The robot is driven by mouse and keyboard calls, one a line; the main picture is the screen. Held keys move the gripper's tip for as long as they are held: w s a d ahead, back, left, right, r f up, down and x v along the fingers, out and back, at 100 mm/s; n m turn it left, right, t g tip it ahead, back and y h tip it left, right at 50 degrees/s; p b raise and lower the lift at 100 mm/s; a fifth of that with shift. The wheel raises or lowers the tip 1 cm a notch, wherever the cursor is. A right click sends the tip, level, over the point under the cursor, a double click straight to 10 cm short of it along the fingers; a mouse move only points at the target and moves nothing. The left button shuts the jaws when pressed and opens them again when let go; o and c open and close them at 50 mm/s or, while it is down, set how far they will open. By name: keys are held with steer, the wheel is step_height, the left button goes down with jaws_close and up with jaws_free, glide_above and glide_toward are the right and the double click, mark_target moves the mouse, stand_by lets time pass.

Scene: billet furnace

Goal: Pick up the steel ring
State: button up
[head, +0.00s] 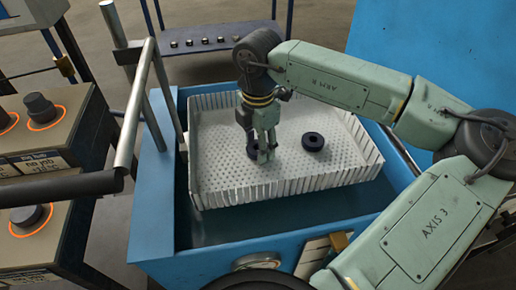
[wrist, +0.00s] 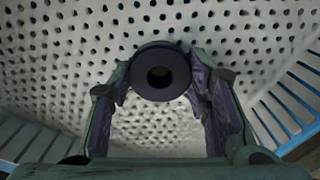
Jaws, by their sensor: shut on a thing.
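A dark steel ring (wrist: 160,70) sits between the fingertips of my gripper (wrist: 158,85) in the wrist view, with its round hole facing the camera. My gripper is shut on it. In the head view my gripper (head: 266,150) points down into a white perforated basket (head: 285,187), and the held ring (head: 252,150) shows partly behind the fingers. I cannot tell whether the held ring touches the basket floor. A second dark ring (head: 313,141) lies flat on the basket floor to the right of my gripper.
The basket sits in a blue tank (head: 160,215). A metal rail (head: 135,100) and a control panel with knobs (head: 40,107) stand at the left. A low table (head: 225,40) with small parts is behind.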

steer(key=shift+r, duration=0.15)
step_height(320, 180, up, 10)
steer(key=b, duration=0.1)
steer(key=shift+b, duration=0.4)
steer(key=shift+s, duration=0.15)
